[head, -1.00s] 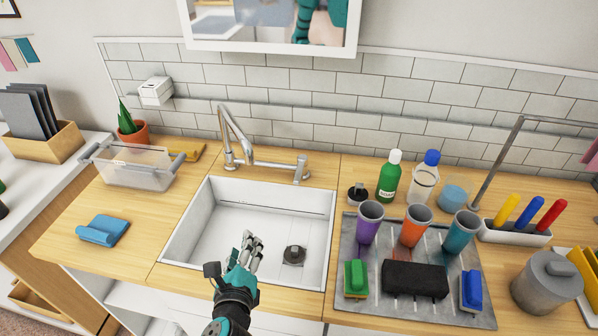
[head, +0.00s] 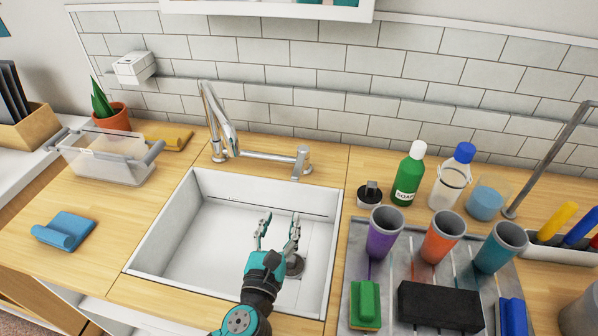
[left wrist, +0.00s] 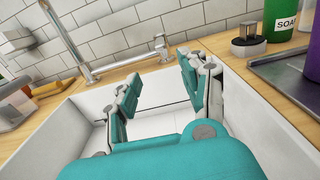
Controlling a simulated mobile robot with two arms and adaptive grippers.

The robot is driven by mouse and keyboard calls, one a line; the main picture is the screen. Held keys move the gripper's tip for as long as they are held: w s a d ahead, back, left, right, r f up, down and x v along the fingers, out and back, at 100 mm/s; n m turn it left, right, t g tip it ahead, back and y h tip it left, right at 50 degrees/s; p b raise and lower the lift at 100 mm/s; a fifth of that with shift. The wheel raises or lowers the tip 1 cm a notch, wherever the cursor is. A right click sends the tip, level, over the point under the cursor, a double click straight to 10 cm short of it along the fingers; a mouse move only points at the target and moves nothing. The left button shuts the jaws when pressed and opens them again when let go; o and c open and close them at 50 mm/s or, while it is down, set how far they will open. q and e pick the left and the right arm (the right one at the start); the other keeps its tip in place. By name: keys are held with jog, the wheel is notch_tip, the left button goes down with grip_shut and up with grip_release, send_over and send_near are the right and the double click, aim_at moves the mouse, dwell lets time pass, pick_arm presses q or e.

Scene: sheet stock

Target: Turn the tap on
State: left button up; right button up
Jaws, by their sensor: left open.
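The chrome tap (head: 222,125) stands behind the white sink (head: 150,240), its spout bent up at the left. A horizontal bar runs right from it to a short upright post with a handle (head: 302,160). In the left wrist view the tap (left wrist: 88,72) is at the upper left and the handle post (left wrist: 161,46) is straight ahead, between and beyond the fingers. My left gripper (head: 278,228) is open and empty over the sink, in front of the handle and apart from it. My right gripper is in neither view.
A green soap bottle (head: 408,176), a blue-capped bottle (head: 452,178) and a small dark dispenser (head: 369,196) stand right of the sink. Purple (head: 384,235), orange (head: 442,238) and teal cups stand on the drying mat. A clear bin (head: 105,160) and blue cloth (head: 64,231) are left.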

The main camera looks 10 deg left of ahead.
pick_arm(q)
jog(key=p, duration=0.1)
send_near(297, 169)
jog(key=w, duration=0.6)
jog(key=w+p, duration=0.1)
jog(key=w, duration=0.3)
jog(key=shift+w+f, duration=0.1)
jog(key=shift+f, duration=0.15)
grip_shut()
